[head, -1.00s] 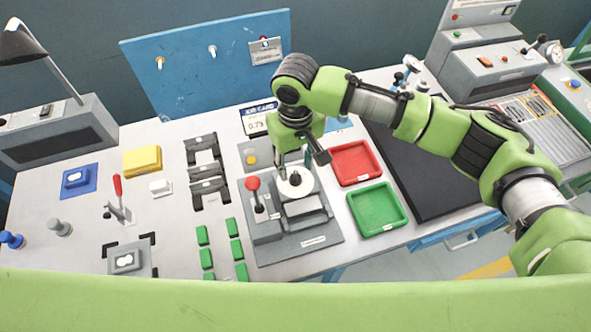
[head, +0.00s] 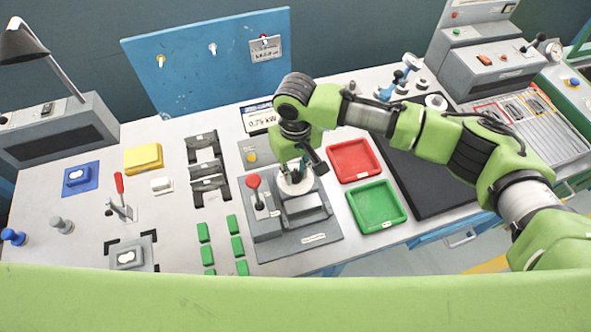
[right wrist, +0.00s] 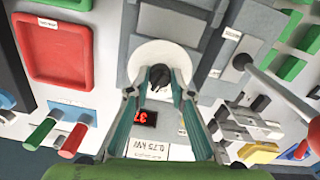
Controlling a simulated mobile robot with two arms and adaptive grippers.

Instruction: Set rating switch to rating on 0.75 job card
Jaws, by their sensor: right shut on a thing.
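The rating switch is a black knob (right wrist: 160,73) on a round white dial (right wrist: 174,57), on a grey fixture; the dial also shows in the head view (head: 297,187). My right gripper (right wrist: 160,78) is shut on the knob from above; its fingers hide part of the knob and dial, so I cannot tell the pointed setting. The job card (head: 258,121) stands behind the fixture and reads 0.75 kW; a card with the same text shows in the right wrist view (right wrist: 152,150). My left gripper is not in view.
A red-knobbed lever (head: 254,182) stands just left of the dial. A red tray (head: 354,161) and a green tray (head: 377,207) lie to the right. Several green blocks (head: 204,233) lie front left. A small red-digit display (right wrist: 145,118) sits by the dial.

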